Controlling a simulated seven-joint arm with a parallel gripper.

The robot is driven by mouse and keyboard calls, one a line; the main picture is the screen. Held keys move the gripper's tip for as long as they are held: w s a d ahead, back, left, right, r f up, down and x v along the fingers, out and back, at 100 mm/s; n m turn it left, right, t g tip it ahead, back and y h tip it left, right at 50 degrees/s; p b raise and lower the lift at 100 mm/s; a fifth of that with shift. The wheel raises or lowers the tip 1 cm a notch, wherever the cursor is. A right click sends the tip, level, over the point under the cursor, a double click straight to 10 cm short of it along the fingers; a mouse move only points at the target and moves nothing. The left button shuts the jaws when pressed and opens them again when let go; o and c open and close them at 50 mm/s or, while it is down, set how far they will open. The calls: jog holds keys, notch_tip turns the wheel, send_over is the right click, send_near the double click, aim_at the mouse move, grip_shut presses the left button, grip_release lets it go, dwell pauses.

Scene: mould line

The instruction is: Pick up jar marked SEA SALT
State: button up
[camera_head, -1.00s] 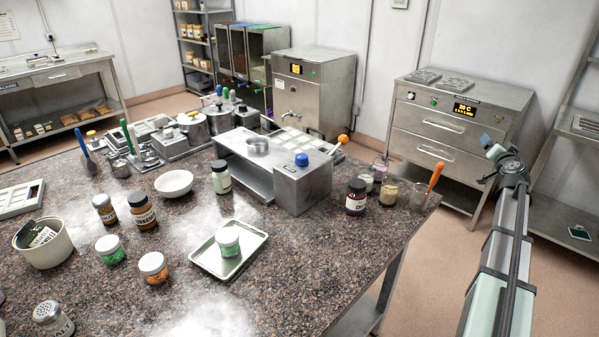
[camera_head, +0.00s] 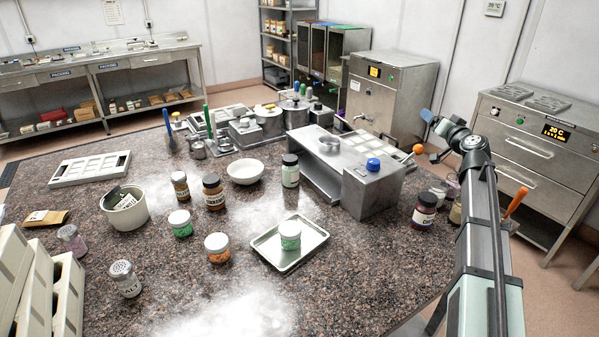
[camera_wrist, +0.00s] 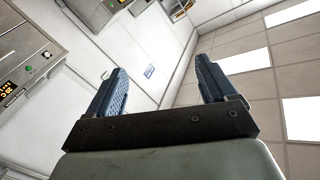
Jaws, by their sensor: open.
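A clear shaker with a perforated metal lid (camera_head: 125,279) stands at the front left of the speckled table in the head view. Its label shows SALT; I cannot read a word SEA on it. A dark-capped jar with pale contents (camera_head: 290,171) stands left of the steel machine, its label too small to read. My gripper (camera_head: 431,137) is at the right, raised near the table's right side, far from both. In the wrist view my gripper (camera_wrist: 162,68) has its two blue fingers wide apart, with nothing between them.
A steel tray (camera_head: 312,252) holds a white-lidded jar. Several other jars, a white bowl (camera_head: 245,171) and a cream tub (camera_head: 126,218) stand about the table (camera_head: 160,325). Cream moulds (camera_head: 68,295) are at the left edge. The steel machine (camera_head: 372,190) stands near my arm.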

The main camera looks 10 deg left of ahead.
jog(key=s+a+r+n+g+y, duration=0.1)
jog(key=s+a+n+g+y, duration=0.15)
jog(key=a, duration=0.95)
jog(key=s+a+n+g+y, duration=0.1)
jog(key=s+a+n+y, duration=0.15)
jog(key=a, duration=0.85)
jog(key=n+g+y, duration=0.1)
jog(key=n+g, duration=0.4)
jog(key=n, duration=0.3)
send_over(291, 159)
jog(key=s+d, duration=0.2)
jog(key=d, duration=0.2)
notch_tip(291, 159, down, 6)
notch_tip(291, 159, down, 8)
jog(key=shift+s, duration=0.15)
jog(key=shift+x, duration=3.85)
jog(key=shift+r, duration=0.1)
jog(key=c, duration=1.2)
jog(key=shift+c, duration=0.2)
